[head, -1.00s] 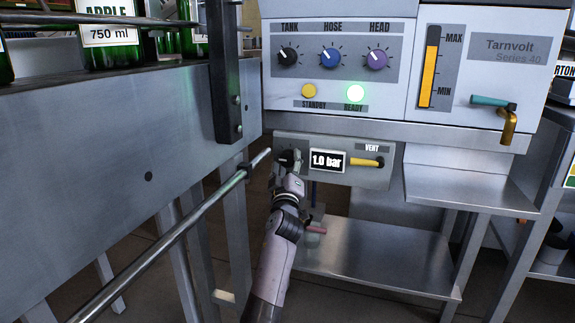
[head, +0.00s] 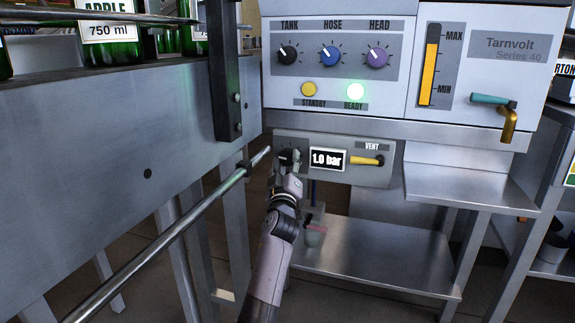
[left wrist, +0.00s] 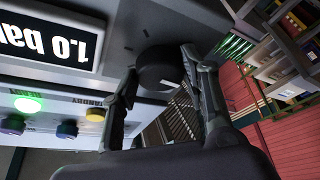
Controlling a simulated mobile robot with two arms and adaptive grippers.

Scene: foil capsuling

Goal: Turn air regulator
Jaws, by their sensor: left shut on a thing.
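The air regulator knob (left wrist: 160,68) is a short black cylinder on the grey lower panel (head: 340,177), left of a display (head: 327,160) that reads 1.0 bar. My left gripper (head: 289,160) comes up from below and is shut on the knob; its wrist hides part of the panel's lower left. In the left wrist view a finger lies on each side of the knob, and the display (left wrist: 50,32) appears upside down. My right gripper is not in view.
A yellow vent lever (head: 367,162) sits right of the display. Above are the tank, hose and head dials and a lit green ready lamp (head: 356,91). A metal rail (head: 170,235) and dark upright bar (head: 224,80) stand close left of my arm. A steel shelf (head: 375,255) lies below.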

